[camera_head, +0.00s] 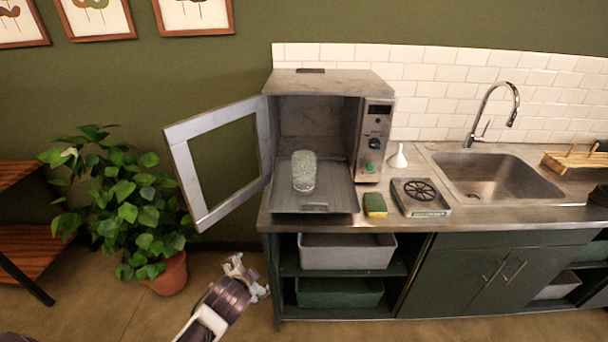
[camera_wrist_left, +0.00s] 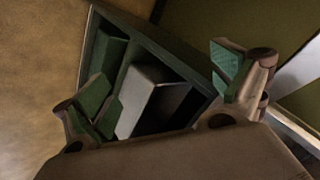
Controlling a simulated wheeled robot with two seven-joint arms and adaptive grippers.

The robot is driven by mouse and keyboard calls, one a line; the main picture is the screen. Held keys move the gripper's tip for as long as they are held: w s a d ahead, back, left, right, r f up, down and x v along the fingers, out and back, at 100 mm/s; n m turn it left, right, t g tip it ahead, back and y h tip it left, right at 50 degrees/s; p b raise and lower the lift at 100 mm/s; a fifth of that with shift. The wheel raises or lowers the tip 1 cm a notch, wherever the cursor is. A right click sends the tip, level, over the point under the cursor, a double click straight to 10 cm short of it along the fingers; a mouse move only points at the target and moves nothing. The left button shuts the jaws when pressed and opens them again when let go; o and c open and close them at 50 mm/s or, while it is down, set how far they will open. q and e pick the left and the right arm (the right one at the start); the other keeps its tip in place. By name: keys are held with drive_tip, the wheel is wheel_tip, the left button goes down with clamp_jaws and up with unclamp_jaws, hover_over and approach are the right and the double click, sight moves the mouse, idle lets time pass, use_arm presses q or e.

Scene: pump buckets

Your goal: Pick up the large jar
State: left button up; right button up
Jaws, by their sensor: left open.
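The large jar (camera_head: 304,171) is clear glass and stands inside the open microwave-like oven (camera_head: 327,83), on its metal floor near the front. My left gripper (camera_head: 250,278) is low in front of the counter's left end, below and left of the jar, and apart from it. In the left wrist view the left gripper (camera_wrist_left: 160,100) has its two green-padded fingers spread wide, with nothing held between them. The jar does not show in the left wrist view. My right gripper is not in view.
The oven door (camera_head: 186,128) stands open to the left. On the counter are a sponge (camera_head: 375,204), a small burner-like box (camera_head: 420,196), a white funnel (camera_head: 398,157) and a sink (camera_head: 490,178). A grey bin (camera_head: 347,252) sits on the shelf below. A potted plant (camera_head: 130,195) stands left.

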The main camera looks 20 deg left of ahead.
use_arm(q)
drive_tip(key=w+r+m+t+h, duration=0.2)
drive_tip(key=w+r+m, duration=0.3)
drive_tip(key=m, duration=0.3)
drive_tip(key=w+r+m+t+h, duration=0.3)
drive_tip(key=w+r+m+t, duration=0.2)
drive_tip(key=r+m, duration=0.3)
drive_tip(key=w+r+m+t+h, duration=0.2)
drive_tip(key=w+r+m, duration=0.4)
drive_tip(key=m, duration=0.3)
drive_tip(key=shift+w+d+r+t, duration=0.25)
drive_tip(key=shift+r+t, duration=0.35)
drive_tip(key=shift+t, duration=0.3)
drive_tip(key=m+h, duration=0.2)
drive_tip(key=m, duration=0.1)
drive_tip(key=w+m+g, duration=0.1)
drive_tip(key=m, duration=0.1)
drive_tip(key=shift+d+r+h, duration=0.15)
drive_tip(key=shift+d+h, duration=0.2)
drive_tip(key=shift+h, duration=0.05)
drive_tip(key=m, duration=0.1)
drive_tip(key=m+g+h, duration=0.1)
drive_tip(key=m, duration=0.1)
drive_tip(key=shift+w+f+m+h, duration=0.15)
drive_tip(key=shift+f+m+h, duration=0.15)
drive_tip(key=shift+m, duration=0.1)
drive_tip(key=shift+w+f+m+g, duration=0.1)
drive_tip(key=shift+f+m+g, duration=0.1)
drive_tip(key=shift+m+g, duration=0.55)
